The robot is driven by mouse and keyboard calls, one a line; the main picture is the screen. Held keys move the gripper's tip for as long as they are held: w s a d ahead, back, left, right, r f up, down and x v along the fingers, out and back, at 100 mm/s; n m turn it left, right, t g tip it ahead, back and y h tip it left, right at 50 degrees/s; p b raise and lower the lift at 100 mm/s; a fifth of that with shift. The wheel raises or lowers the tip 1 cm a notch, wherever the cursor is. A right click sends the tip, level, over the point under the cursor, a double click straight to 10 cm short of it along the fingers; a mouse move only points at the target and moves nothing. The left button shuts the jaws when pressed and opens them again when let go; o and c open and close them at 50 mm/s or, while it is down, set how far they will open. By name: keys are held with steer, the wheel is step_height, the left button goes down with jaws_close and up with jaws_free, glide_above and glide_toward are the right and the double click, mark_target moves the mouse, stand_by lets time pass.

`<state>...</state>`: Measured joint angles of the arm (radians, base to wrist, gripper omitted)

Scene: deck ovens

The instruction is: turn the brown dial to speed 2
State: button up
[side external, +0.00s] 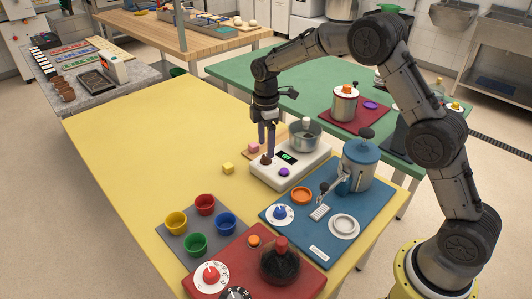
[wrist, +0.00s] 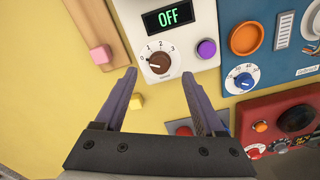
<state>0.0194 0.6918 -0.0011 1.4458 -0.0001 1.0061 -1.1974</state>
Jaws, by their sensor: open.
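The brown dial (wrist: 160,62) sits on the front of a white mixer base (side external: 300,172), with printed numbers up to 3 around it. A white mark on the dial shows on its left part. The display (wrist: 175,17) above it reads OFF, and a purple button (wrist: 206,49) is to its right. My gripper (wrist: 160,75) is open and empty, its purple fingers pointing at the dial, with the dial between the tips in the wrist view. In the side view my gripper (side external: 266,148) is just above the dial (side external: 266,159); contact cannot be told.
A steel bowl (side external: 304,135) stands on the mixer base. A yellow cube (side external: 228,168) and a pink cube (side external: 254,148) lie nearby. A blue panel (side external: 310,236) with a blue dial is to the right, and a red panel (side external: 235,263) nearer. The yellow table (side external: 150,140) is clear at left.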

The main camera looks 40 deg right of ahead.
mark_target(266, 156)
steer(key=shift+f, duration=2)
steer(key=shift+c, duration=0.2)
jaws_close()
